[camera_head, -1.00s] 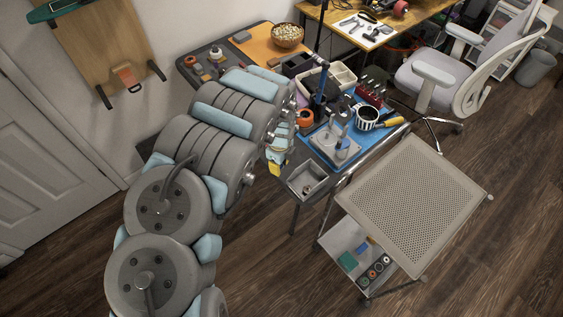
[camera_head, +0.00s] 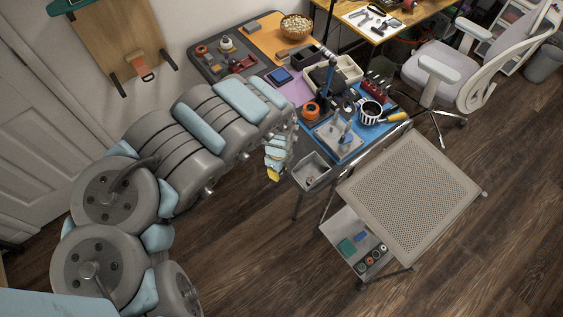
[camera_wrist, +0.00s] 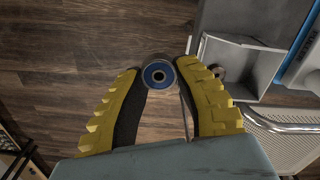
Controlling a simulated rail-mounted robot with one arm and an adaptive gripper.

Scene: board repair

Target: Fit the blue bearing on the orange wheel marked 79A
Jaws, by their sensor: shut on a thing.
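My gripper shows in the wrist view with its two yellow ribbed fingers shut on the blue bearing (camera_wrist: 158,75), a ring with a blue face, at the fingertips. In the head view my gripper (camera_head: 274,170) hangs over the floor just left of the small grey bin; the bearing cannot be made out there. Several small wheels (camera_head: 371,261) stand in a row on the cart's lower shelf. Their markings are too small to read, so I cannot tell which is 79A.
The grey bin (camera_head: 325,178) adjoins the desk's front edge. The blue mat (camera_head: 372,137) bears a grey fixture (camera_head: 331,143) and a striped mug (camera_head: 371,112). An orange ring (camera_head: 311,109) lies nearby. The perforated cart top (camera_head: 410,190) is clear. A teal block (camera_head: 346,247) lies on the lower shelf.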

